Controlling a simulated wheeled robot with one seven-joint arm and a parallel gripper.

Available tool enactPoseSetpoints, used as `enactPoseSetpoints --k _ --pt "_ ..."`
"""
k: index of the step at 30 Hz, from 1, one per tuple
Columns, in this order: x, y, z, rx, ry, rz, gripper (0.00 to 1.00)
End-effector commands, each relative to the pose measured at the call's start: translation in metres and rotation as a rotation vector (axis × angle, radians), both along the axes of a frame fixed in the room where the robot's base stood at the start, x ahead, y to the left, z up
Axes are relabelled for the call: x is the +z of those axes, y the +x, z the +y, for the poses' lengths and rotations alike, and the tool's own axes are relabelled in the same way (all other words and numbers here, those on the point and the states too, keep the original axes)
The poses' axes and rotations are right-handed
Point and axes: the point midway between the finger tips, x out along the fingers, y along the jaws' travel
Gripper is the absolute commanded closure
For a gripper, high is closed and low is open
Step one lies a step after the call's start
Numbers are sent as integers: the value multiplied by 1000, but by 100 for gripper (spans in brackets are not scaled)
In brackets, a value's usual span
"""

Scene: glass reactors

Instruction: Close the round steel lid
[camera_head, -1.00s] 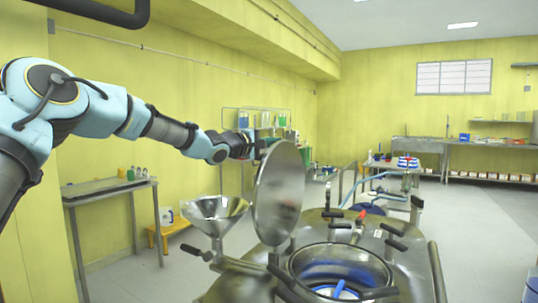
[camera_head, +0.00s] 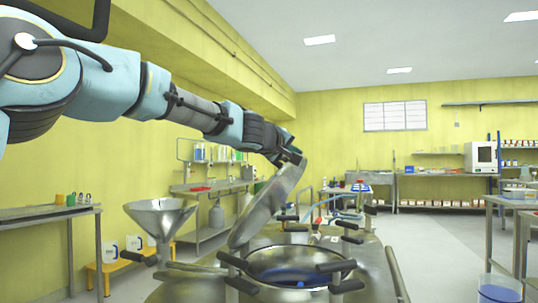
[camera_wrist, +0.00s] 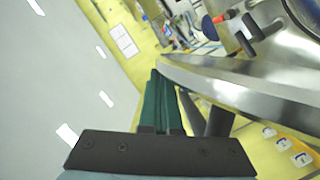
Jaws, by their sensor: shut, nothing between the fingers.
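The round steel lid (camera_head: 262,212) is tilted on its hinge, part-way down over the round opening (camera_head: 300,262) of the steel reactor. The lid's shiny rim crosses the right side of the wrist view (camera_wrist: 245,85). My gripper (camera_head: 293,155) is at the lid's upper edge, on its back side. In the wrist view the green fingers of my gripper (camera_wrist: 165,95) are together, with nothing between them, right beside the rim. I cannot tell for certain whether they touch it. The opening shows blue inside.
A steel funnel (camera_head: 160,215) stands left of the lid on the reactor. Black-handled clamps (camera_head: 343,265) surround the opening. A side table (camera_head: 45,213) stands at left and a yellow stool (camera_head: 108,265) below the funnel. The floor at right is partly clear.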

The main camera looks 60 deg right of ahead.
Motion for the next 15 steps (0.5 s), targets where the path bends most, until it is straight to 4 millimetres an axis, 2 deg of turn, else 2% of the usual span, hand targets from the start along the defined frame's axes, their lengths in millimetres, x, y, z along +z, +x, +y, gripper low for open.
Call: enactPoseSetpoints --k 1,6,15 --pt "-13 -18 -4 -8 12 -45 100" --pt "-46 -58 -15 -7 53 -192 100" --pt "-103 -104 -27 -4 108 -405 100"
